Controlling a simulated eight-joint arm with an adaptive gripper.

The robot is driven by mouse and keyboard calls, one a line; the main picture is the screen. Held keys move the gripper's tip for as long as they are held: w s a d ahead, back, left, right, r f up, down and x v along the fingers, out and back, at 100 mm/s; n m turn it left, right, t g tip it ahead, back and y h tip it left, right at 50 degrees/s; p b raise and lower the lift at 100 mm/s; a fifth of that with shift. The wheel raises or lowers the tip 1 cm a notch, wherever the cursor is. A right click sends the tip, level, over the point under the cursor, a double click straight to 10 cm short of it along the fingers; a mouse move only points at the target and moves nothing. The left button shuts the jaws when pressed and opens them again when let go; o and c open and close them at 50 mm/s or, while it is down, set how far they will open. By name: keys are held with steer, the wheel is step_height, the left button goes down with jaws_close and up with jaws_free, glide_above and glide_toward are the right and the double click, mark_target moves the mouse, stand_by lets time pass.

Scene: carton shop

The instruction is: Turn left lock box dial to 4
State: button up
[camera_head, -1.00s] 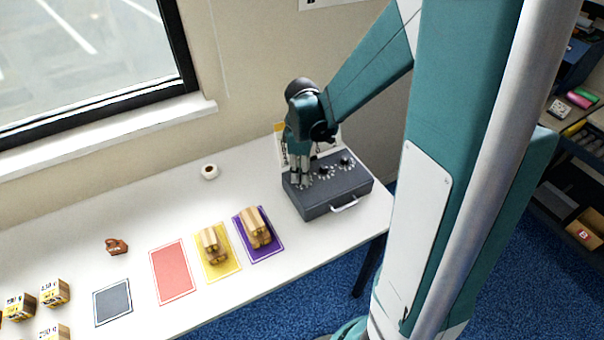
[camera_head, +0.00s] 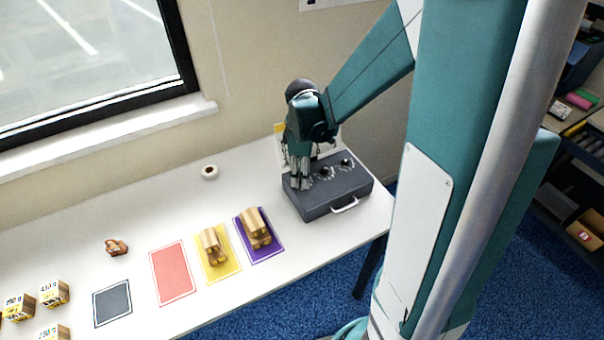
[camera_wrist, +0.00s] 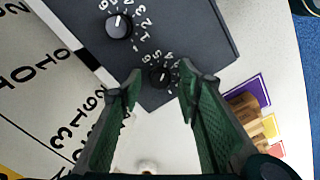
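The dark grey lock box (camera_head: 318,206) sits at the right end of the white table, with black dials on its top. My gripper (camera_head: 300,184) points down over the box's left end and hides the left dial in the head view. In the wrist view the left dial (camera_wrist: 163,75) lies between the fingertips of my open gripper (camera_wrist: 160,88), with a visible gap on each side. White digits ring it; its pointer is too small to read surely. The middle dial (camera_wrist: 118,27) has a white pointer. The right dial (camera_head: 346,161) stands clear of my gripper.
A printed sheet (camera_wrist: 40,70) stands behind the box. Purple (camera_head: 264,255) and yellow (camera_head: 222,275) mats with wooden pieces lie left of it, then red (camera_head: 172,272) and grey (camera_head: 113,302) mats. A tape roll (camera_head: 209,171) lies near the wall.

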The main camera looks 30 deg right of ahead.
steer(key=shift+r, duration=0.1)
step_height(320, 180, up, 12)
stand_by(1.0)
steer(key=shift+s, duration=0.1)
stand_by(0.4)
steer(key=s+a+r+m+t, duration=0.3)
steer(key=s+a+m, duration=0.2)
steer(key=s, duration=0.2)
steer(key=s+a+r+m+t, duration=0.4)
steer(key=s+a+m, duration=0.1)
steer(key=s, duration=0.3)
steer(key=shift+s+a+r+m, duration=0.2)
steer(key=shift+a+m, duration=0.1)
steer(key=shift+a, duration=0.35)
